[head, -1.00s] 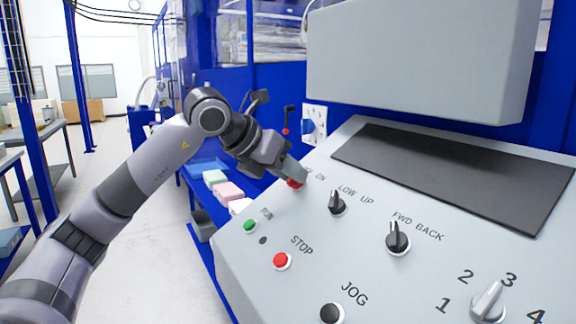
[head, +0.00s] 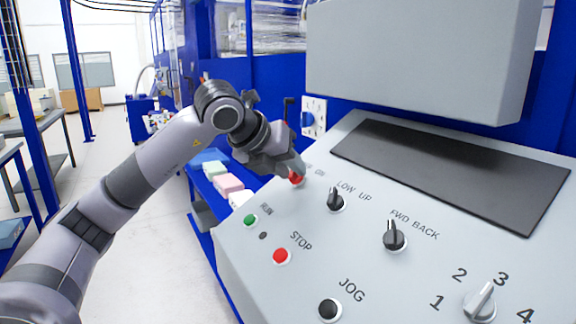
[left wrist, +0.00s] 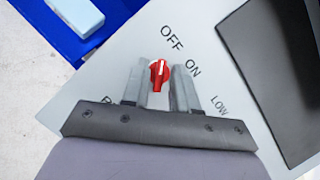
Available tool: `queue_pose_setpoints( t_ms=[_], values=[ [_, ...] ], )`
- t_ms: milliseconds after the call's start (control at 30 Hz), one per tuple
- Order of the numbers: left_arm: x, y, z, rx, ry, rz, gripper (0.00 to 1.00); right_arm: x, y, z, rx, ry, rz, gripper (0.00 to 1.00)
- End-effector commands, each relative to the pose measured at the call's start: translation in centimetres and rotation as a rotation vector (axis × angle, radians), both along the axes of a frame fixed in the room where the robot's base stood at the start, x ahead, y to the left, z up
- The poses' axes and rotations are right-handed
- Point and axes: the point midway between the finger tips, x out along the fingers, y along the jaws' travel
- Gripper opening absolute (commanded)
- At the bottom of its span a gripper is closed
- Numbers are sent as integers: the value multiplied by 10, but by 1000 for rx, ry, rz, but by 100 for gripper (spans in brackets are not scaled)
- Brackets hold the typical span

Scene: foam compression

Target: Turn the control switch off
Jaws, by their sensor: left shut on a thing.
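The control switch is a red rotary knob (left wrist: 159,72) with a pale pointer line, set in the grey panel beside the OFF and ON labels. In the left wrist view its pointer is nearly upright, on the OFF side rather than toward ON. It also shows in the head view (head: 297,179), partly covered by my fingers. My left gripper (left wrist: 162,68) is shut on the knob, one finger on each side; it is also in the head view (head: 295,170). My right gripper is not in view.
The panel also carries a LOW/UP knob (head: 336,200), a FWD/BACK knob (head: 394,236), a green RUN button (head: 250,221), a red STOP button (head: 281,256) and a black JOG button (head: 329,309). A grey box (head: 420,60) overhangs the panel's back. Coloured blocks (head: 228,183) lie to the left.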

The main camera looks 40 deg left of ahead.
Motion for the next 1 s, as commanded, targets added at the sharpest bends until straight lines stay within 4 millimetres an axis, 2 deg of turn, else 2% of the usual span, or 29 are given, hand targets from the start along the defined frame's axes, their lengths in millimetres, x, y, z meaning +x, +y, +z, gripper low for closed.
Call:
queue_pose_setpoints(
  t_ms=[200, 233, 567, 1000],
  values=[
    [0, 0, -1, -1, 3, -1, 0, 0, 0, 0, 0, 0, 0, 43],
    [0, 0, -1, -1, 3, -1, 36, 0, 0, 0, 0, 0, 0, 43],
    [-2, 0, 1, 0, 0, -1, 36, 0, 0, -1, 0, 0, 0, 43],
    [-47, -1, 43, 0, -1, -1, 36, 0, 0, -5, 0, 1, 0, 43]
  ],
)
